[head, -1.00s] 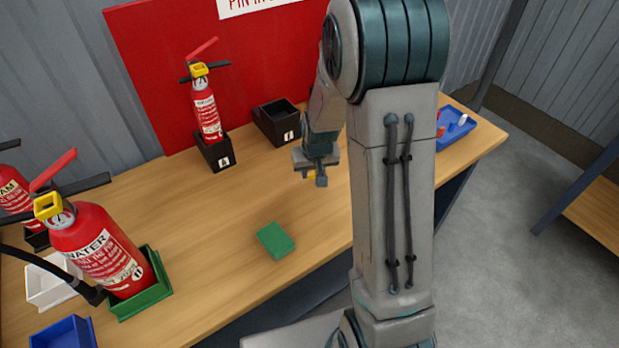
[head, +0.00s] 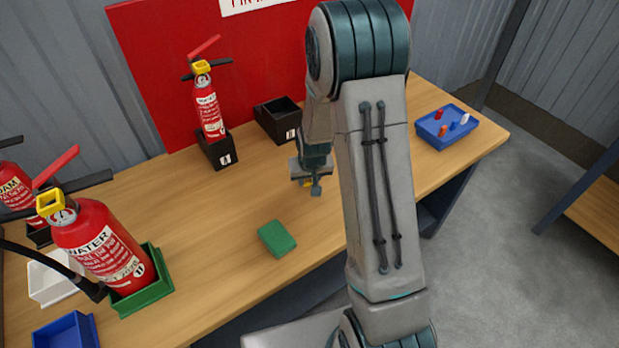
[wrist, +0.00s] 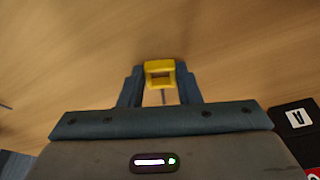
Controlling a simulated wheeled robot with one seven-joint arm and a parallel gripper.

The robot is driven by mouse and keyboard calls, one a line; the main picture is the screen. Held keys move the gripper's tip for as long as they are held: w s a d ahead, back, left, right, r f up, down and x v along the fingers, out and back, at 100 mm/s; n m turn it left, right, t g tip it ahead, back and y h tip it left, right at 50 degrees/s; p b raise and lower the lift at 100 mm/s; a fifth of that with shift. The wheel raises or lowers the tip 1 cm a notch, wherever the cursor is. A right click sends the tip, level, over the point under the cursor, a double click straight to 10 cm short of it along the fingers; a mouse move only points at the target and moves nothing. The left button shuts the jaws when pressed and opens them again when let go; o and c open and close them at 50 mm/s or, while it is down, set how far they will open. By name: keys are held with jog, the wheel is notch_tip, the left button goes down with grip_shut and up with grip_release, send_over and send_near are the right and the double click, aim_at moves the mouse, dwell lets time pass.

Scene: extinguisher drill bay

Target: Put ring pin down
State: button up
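The ring pin is a yellow square ring (wrist: 160,66) with a thin shaft, seen in the wrist view. My gripper (wrist: 160,82) is shut on it, a finger on each side. In the head view my gripper (head: 310,184) hangs over the wooden table (head: 205,260), with a bit of yellow at its tips. Bare wood lies below it; how far above the wood the pin is I cannot tell.
A green block (head: 277,239) lies in front of my gripper. A black empty box (head: 281,120) and an extinguisher (head: 210,110) in a black holder stand behind. A water extinguisher (head: 100,245) stands at left. A blue tray (head: 447,128) with small items is at right.

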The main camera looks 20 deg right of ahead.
jog(key=o, duration=0.4)
jog(key=shift+c, duration=0.2)
jog(key=shift+r, duration=0.15)
jog(key=shift+r, duration=0.25)
jog(key=v, duration=1.2)
jog(key=s+a+r, duration=0.1)
jog(key=s+r, duration=0.4)
jog(key=s, duration=0.5)
jog(key=s+a+r, duration=0.1)
jog(key=s+r, duration=0.4)
jog(key=s, duration=0.5)
jog(key=shift+r+n+g+p, duration=0.3)
jog(key=shift+r+n+p, duration=0.05)
jog(key=shift+n, duration=0.05)
